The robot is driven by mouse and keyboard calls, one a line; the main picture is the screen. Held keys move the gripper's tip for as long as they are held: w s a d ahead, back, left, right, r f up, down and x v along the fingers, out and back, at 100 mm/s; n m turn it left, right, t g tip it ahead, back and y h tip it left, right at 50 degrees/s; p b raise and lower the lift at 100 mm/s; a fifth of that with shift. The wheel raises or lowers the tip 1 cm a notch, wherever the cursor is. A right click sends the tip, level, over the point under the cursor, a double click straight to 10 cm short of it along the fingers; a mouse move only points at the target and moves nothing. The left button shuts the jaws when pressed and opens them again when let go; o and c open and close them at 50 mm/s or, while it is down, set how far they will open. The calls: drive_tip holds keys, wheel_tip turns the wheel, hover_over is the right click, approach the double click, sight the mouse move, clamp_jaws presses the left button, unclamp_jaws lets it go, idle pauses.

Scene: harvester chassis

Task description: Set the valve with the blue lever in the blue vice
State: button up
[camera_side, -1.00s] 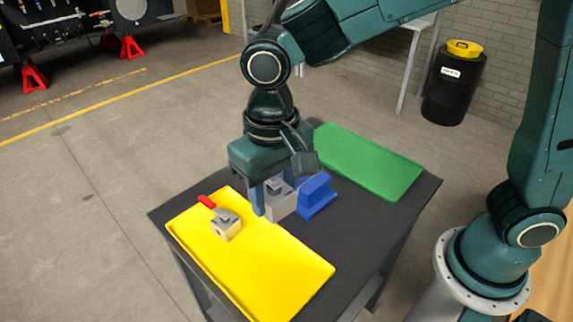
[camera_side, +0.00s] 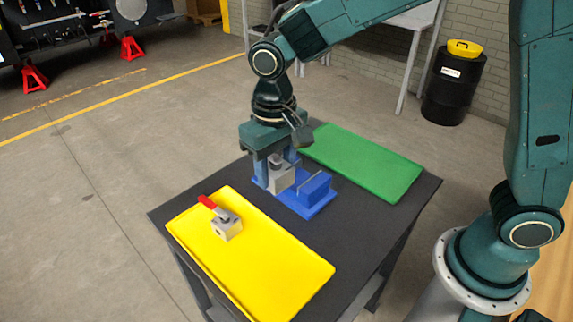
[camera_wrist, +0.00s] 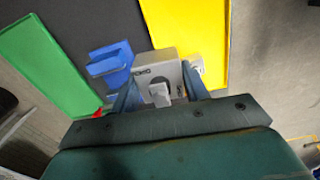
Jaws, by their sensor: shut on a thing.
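My gripper (camera_side: 276,180) points down and is shut on a grey block-shaped valve (camera_side: 282,177). In the wrist view the valve (camera_wrist: 160,67) sits between my gripper's two fingers (camera_wrist: 158,85), with a pale grey stub facing the camera. No blue lever can be made out on it. The blue vice (camera_side: 316,187) stands on the dark table; in the side view the valve is at its left-rear side, close to its base. I cannot tell whether they touch. In the wrist view the vice (camera_wrist: 110,62) lies just left of the valve.
A second grey valve with a red lever (camera_side: 228,227) lies on the yellow tray (camera_side: 290,285) at the front left. An empty green tray (camera_side: 365,165) lies behind the vice. Dark table top (camera_side: 345,225) is bare between the trays, right of the vice.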

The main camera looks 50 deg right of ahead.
drive_tip(key=w+d+f, duration=0.2)
drive_tip(key=w+d, duration=0.1)
drive_tip(key=d, duration=0.4)
drive_tip(key=w+d+f, duration=0.3)
drive_tip(key=d, duration=0.4)
drive_tip(key=shift+w+d+n, duration=0.15)
drive_tip(key=shift+w+n, duration=0.1)
drive_tip(key=shift+n, duration=0.05)
drive_tip(key=shift+f, duration=0.2)
drive_tip(key=shift+f, duration=2.05)
drive_tip(key=shift+f, duration=1.75)
idle(1.6)
drive_tip(key=o, duration=1.4)
drive_tip(key=shift+s, duration=0.1)
